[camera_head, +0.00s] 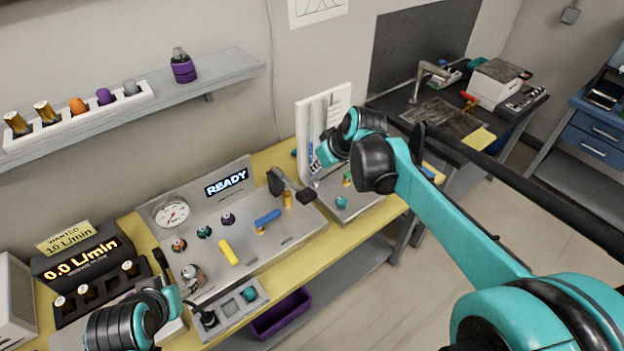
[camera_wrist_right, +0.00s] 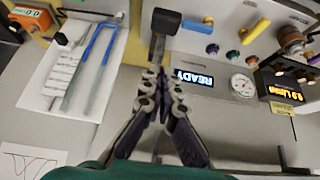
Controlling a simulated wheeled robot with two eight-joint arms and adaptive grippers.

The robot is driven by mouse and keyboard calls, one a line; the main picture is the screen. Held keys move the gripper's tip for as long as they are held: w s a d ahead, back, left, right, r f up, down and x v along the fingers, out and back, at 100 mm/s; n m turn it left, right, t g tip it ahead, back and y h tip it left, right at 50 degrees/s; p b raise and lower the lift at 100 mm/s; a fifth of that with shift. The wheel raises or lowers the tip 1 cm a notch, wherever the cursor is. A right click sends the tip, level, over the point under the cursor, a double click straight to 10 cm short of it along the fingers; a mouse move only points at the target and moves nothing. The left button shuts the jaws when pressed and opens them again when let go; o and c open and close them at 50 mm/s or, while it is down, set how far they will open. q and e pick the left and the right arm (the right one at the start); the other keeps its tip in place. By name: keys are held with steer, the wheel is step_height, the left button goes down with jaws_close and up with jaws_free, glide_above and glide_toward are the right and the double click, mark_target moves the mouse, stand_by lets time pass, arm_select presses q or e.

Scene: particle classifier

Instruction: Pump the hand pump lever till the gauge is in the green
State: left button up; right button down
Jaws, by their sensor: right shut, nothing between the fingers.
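The pump lever is a grey bar with a black grip (camera_head: 276,181) by a brass post on the sloped grey panel. In the right wrist view its black grip (camera_wrist_right: 166,20) lies just beyond my fingertips; I cannot tell whether they touch. My right gripper (camera_wrist_right: 154,73) is shut and empty; in the head view its fingers are mostly hidden by my wrist. The round white gauge (camera_head: 171,213) sits on the panel's left and also shows in the right wrist view (camera_wrist_right: 243,84); its needle is too small to read. My left gripper (camera_head: 184,289) appears open at lower left.
A lit READY display (camera_head: 227,182) is beside the gauge. Blue (camera_head: 267,217) and yellow (camera_head: 228,252) handles and several knobs stand on the panel. A flow meter (camera_head: 82,262) reads 0.0 L/min. A white tool board (camera_head: 336,98) stands behind my right wrist.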

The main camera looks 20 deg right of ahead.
steer(key=b, duration=0.3)
glide_above(303, 191)
steer(key=f, duration=0.5)
steer(key=s+f, duration=0.1)
steer(key=f, duration=0.2)
steer(key=shift+d+f, duration=0.3)
steer(key=shift+s+d+f+b, duration=0.1)
steer(key=shift+s+f+b, duration=0.05)
steer(key=shift+f, duration=0.45)
steer(key=shift+s+f+b, duration=0.1)
steer(key=shift+f+b, duration=0.05)
steer(key=shift+f, duration=0.4)
steer(key=shift+s+f, duration=0.2)
steer(key=shift+f, duration=0.35)
